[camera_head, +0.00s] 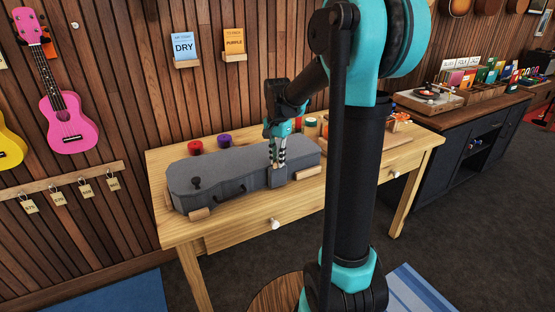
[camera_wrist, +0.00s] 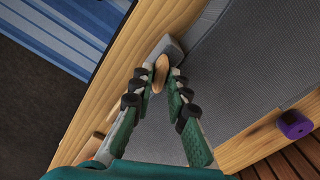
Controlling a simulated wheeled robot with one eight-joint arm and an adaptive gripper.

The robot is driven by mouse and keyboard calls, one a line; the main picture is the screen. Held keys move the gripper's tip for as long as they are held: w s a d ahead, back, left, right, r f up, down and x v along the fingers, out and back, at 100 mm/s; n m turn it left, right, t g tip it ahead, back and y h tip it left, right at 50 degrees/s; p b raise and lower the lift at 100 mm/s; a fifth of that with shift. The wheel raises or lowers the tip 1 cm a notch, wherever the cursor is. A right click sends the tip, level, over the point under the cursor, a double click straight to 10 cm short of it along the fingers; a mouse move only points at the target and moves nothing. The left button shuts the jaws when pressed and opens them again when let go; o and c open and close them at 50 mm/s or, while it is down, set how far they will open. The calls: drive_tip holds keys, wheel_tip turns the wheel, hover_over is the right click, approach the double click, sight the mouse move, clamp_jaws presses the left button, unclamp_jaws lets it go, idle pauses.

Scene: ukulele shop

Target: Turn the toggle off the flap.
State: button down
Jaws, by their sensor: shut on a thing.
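A grey ukulele case (camera_head: 225,172) lies on the wooden table. A small grey flap (camera_head: 277,178) hangs at its front side, and it also shows in the wrist view (camera_wrist: 166,46). A wooden oval toggle (camera_wrist: 160,72) sits at the flap, its long side nearly upright in the wrist picture. My gripper (camera_head: 277,162) is over the case's front edge, pointing down. In the wrist view my gripper's fingertips (camera_wrist: 159,78) are shut on the toggle from both sides.
Wooden blocks (camera_head: 199,213) sit against the case's front. A red jar (camera_head: 195,148) and a purple jar (camera_head: 224,141) stand behind it. A wooden table (camera_head: 240,228) bears them. A dark counter (camera_head: 470,125) with boxes stands at the right.

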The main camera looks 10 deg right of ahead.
drive_tip(key=m, duration=0.4)
drive_tip(key=shift+m, duration=0.4)
idle(0.4)
drive_tip(key=c, duration=1.5)
unclamp_jaws()
wheel_tip(320, 180, up, 12)
drive_tip(key=s+d+f+n+t, duration=0.1)
drive_tip(key=s+f+n, duration=0.3)
drive_tip(key=s+f, duration=0.3)
drive_tip(key=s+d+f+n+t, duration=0.1)
drive_tip(key=s+f+n, duration=0.4)
drive_tip(key=s+f, duration=0.2)
drive_tip(key=s+d+f+n+t, duration=0.2)
drive_tip(key=s+f+n, duration=0.3)
drive_tip(key=s+f, duration=0.3)
